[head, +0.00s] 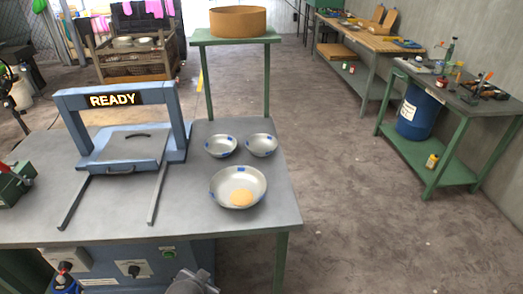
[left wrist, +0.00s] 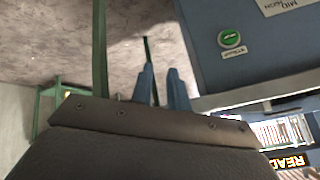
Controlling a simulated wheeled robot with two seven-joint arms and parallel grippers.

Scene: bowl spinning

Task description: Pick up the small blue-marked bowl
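Two small metal bowls with blue marks stand side by side on the grey table (head: 275,205): a left one (head: 221,147) and a right one (head: 262,145). A larger metal bowl (head: 225,184), also blue-marked, stands in front of them with a round yellowish disc (head: 241,198) inside. My left gripper shows in the left wrist view (left wrist: 160,70) with its two fingers apart and nothing between them. It is near the blue machine front with the green button, away from the bowls. A grey part of my arm shows at the head view's bottom edge. My right gripper is not in view.
A blue press with a READY sign (head: 113,100) stands left of the bowls, its two rails reaching forward. A green stand with a round wooden container (head: 238,21) is behind the table. The tabletop right of the bowls is clear. Workbenches (head: 455,95) stand far right.

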